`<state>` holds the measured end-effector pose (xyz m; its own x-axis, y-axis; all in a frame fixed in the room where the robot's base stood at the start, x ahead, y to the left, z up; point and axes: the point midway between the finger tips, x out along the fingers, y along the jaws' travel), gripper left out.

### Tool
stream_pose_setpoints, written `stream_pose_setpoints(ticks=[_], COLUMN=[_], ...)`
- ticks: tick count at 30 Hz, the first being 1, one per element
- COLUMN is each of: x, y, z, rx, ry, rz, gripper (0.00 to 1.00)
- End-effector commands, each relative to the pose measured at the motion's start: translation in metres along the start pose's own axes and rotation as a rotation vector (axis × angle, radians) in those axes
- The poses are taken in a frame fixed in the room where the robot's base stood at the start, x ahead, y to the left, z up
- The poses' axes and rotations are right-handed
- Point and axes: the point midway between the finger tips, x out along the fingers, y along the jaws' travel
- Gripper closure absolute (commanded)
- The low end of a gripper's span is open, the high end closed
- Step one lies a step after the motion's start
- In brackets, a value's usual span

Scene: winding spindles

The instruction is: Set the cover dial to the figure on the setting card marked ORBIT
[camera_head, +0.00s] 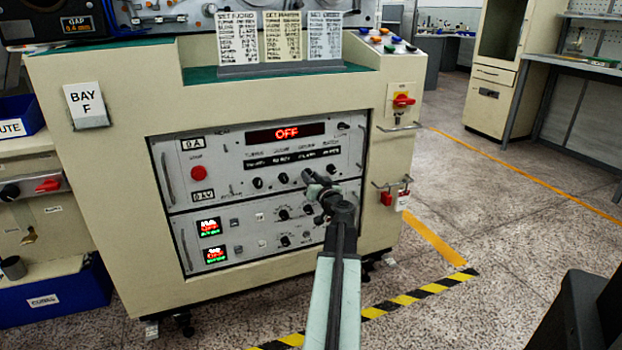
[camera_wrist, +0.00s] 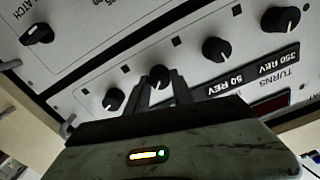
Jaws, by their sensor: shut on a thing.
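My gripper (camera_head: 312,180) reaches the row of black knobs on the upper panel of the cream machine. In the wrist view my gripper (camera_wrist: 157,82) is shut on the third knob from the right, which I take for the cover dial (camera_wrist: 159,72). Three setting cards (camera_head: 282,37) stand on top of the machine. Their headings and figures are too blurred to read surely, so I cannot tell which is ORBIT.
One more knob (camera_wrist: 113,99) is close on the left. A red display (camera_head: 286,132) reads OFF. Open floor lies right of the machine.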

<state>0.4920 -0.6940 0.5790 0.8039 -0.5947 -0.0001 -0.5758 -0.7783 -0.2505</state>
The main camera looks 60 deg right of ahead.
Motion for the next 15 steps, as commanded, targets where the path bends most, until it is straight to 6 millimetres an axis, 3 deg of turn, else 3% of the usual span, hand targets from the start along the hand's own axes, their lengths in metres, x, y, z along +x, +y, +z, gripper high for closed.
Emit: stream_pose_setpoints(ticks=[15], x=[-0.0002], y=[0.0006], z=[0.0002], rx=[0.335], ry=[0.000], rz=[0.000], gripper=[1.00])
